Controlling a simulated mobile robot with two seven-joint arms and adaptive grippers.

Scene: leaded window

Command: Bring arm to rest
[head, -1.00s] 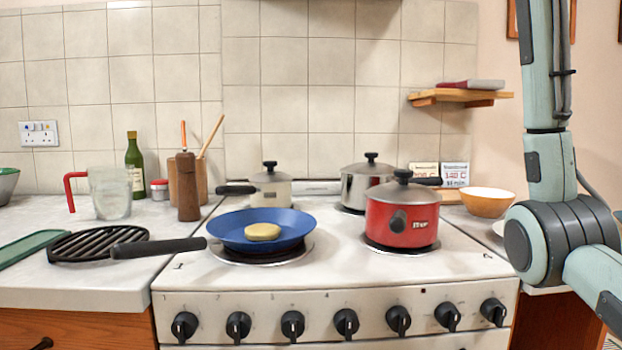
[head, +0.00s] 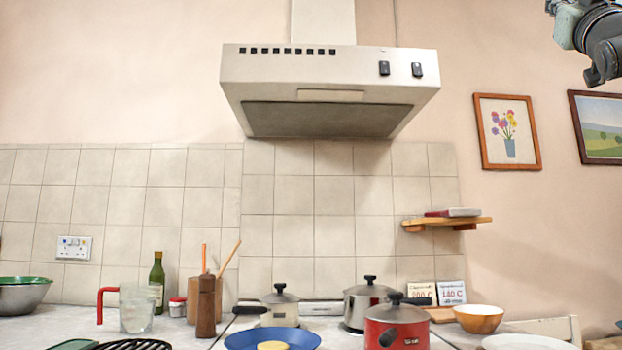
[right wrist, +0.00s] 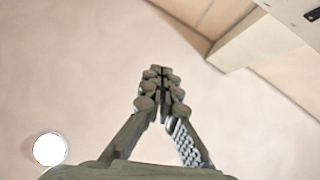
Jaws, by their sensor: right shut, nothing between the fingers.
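My right gripper (right wrist: 162,95) shows in the right wrist view with its fingers together and nothing between them. It points toward plain pale wall, with the pale hood corner to its upper right. In the head view part of my right arm (head: 592,38) shows at the top right corner, high beside the pictures and well clear of the stove. My left gripper is in neither view.
The range hood (head: 330,95) hangs above the stove. Below are a blue pan (head: 240,338), a red pot (head: 405,333) and a steel pot (head: 362,308). A wooden shelf (head: 447,223) and framed flowers (head: 508,131) are on the right wall.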

